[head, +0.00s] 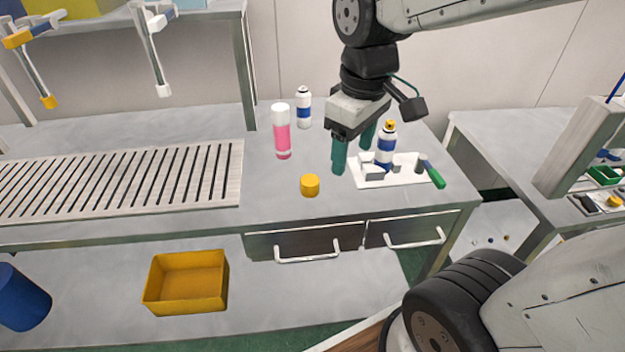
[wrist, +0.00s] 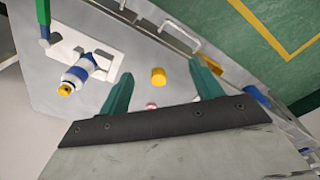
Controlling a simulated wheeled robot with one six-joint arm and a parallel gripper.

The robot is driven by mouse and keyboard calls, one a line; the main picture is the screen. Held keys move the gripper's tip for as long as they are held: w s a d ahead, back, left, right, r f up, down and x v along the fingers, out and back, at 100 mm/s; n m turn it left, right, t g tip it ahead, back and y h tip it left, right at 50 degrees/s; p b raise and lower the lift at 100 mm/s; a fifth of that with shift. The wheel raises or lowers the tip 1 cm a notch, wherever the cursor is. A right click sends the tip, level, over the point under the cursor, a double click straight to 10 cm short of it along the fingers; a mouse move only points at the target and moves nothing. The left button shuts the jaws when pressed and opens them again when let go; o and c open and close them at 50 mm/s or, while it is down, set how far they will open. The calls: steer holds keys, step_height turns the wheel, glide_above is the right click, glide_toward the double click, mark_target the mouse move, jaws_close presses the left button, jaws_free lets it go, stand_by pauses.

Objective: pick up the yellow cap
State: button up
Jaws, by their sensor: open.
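The yellow cap (head: 310,186) is a short cylinder standing on the grey table, near its front edge and above the drawers. It also shows in the wrist view (wrist: 158,77), apart from the fingers and beyond the gap between them. My gripper (head: 354,152) has two green fingers and is open and empty. In the head view it is above the table, to the right of and behind the cap. In the wrist view the two fingertips (wrist: 160,75) stand wide apart, one on each side of the cap.
A pink can with a white cap (head: 282,132) and a blue-and-white can (head: 304,108) stand behind the yellow cap. A white holder (head: 400,178) with a blue-and-white can (head: 386,147) is right of my gripper, beside a green-handled tool (head: 434,174). A slotted rack (head: 120,182) lies left.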

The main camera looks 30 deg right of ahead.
mark_target(309, 179)
steer(key=w+f+n, duration=0.2)
steer(key=w+f, duration=0.1)
steer(key=w, duration=0.1)
steer(key=w+a+f+n, duration=0.1)
steer(key=w+f+n, duration=0.1)
steer(key=w+n, duration=0.1)
steer(key=w+a+f+n, duration=0.1)
steer(key=w+f+n, duration=0.1)
steer(key=w, duration=0.4)
steer(key=shift+w+f+g, duration=0.1)
steer(key=shift+f+g, duration=0.3)
steer(key=shift+f, duration=0.45)
steer(key=shift+w+f+n, duration=0.1)
steer(key=shift+f+n, duration=0.2)
steer(key=shift+f, duration=0.05)
steer(key=f, duration=0.7)
steer(key=shift+s+a+f, duration=0.1)
steer(key=shift+s+f, duration=0.1)
steer(key=shift+s, duration=0.15)
steer(key=c, duration=1)
